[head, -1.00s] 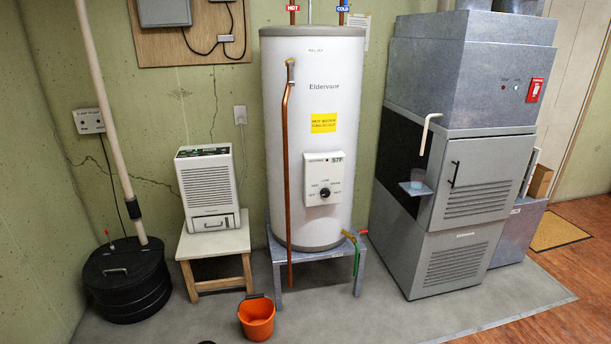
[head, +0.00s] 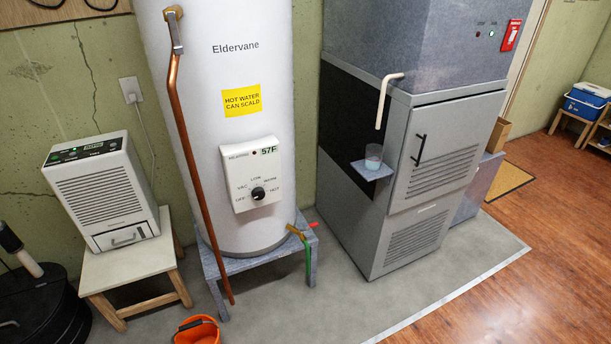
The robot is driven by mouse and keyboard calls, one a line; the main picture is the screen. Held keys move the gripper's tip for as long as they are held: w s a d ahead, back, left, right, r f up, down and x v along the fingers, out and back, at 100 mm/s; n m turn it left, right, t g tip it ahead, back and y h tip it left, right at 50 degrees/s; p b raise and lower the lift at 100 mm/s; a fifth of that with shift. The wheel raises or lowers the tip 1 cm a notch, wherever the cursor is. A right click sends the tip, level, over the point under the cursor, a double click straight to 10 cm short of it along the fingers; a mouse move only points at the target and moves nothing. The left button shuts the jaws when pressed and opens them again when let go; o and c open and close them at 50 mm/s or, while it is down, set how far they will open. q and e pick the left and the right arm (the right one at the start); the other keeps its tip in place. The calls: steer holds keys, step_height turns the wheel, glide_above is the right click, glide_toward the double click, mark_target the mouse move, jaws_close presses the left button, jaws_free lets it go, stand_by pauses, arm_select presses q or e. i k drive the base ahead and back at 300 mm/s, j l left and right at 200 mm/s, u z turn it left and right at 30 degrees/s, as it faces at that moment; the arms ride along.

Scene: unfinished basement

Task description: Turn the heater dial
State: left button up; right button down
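The white water heater (head: 222,140) stands upright on a grey metal stand (head: 226,268) in the head view. Its control box (head: 252,172) is on the lower front, with a display reading about 57F. The exact pointer direction is too small to tell. Neither of my grippers shows in the view, and nothing touches the dial.
A copper pipe (head: 190,155) runs down left of the box. An orange bucket (head: 197,331) is on the floor in front. A dehumidifier (head: 108,190) stands on a wooden stool (head: 130,262) at left. A grey furnace (head: 425,150) stands at right. Floor (head: 345,300) in front right is clear.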

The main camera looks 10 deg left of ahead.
mark_target(258, 193)
steer(key=i+l+u, duration=0.35)
steer(key=i, duration=0.15)
steer(key=i+l+u, duration=0.3)
steer(key=i+l, duration=0.15)
steer(key=i+l+u, duration=0.25)
steer(key=l+u, duration=0.55)
steer(key=l, duration=0.2)
steer(key=i, duration=0.05)
